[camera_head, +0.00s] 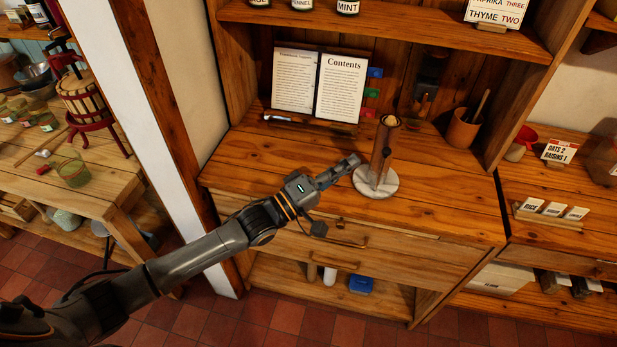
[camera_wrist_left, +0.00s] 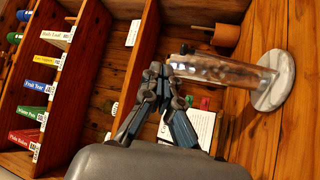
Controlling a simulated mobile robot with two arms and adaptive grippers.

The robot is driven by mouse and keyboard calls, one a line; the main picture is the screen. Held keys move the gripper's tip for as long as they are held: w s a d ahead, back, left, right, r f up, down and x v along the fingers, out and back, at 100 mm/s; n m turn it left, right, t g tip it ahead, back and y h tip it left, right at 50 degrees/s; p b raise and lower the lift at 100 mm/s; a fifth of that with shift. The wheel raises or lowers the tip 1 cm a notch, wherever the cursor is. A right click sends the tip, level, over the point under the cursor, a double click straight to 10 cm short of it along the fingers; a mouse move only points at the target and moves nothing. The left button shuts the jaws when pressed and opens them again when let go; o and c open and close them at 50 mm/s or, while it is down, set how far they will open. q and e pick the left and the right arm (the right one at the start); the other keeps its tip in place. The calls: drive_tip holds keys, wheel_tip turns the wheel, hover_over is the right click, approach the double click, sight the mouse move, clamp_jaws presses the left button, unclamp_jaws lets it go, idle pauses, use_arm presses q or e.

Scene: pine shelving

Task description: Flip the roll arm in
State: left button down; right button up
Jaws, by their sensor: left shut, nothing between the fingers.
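A roll holder stands on the wooden counter in the head view. It has an upright brown post (camera_head: 383,148) on a round pale marble base (camera_head: 391,187). A small dark knob shows near the top of the post on its right; I cannot make out the roll arm clearly. In the left wrist view the post (camera_wrist_left: 225,72) and base (camera_wrist_left: 275,82) appear sideways, at the right. My left gripper (camera_head: 355,160) is shut and empty, just left of the post, seemingly apart from it. Its fingertips (camera_wrist_left: 160,70) also show in the left wrist view. My right gripper is not in view.
An open book (camera_head: 340,90) on a stand is behind the holder, against the shelf back. A wooden pot (camera_head: 463,130) with a utensil stands to the right. A shelf (camera_head: 400,30) with jars runs above. The counter's front left (camera_head: 250,160) is clear.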

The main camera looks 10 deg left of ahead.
use_arm(q)
drive_tip(key=s+a+b, duration=0.2)
drive_tip(key=s+a, duration=0.2)
drive_tip(key=s, duration=0.1)
drive_tip(key=shift+s+a+r, duration=0.15)
drive_tip(key=shift+a+r, duration=0.05)
drive_tip(key=shift+r, duration=0.1)
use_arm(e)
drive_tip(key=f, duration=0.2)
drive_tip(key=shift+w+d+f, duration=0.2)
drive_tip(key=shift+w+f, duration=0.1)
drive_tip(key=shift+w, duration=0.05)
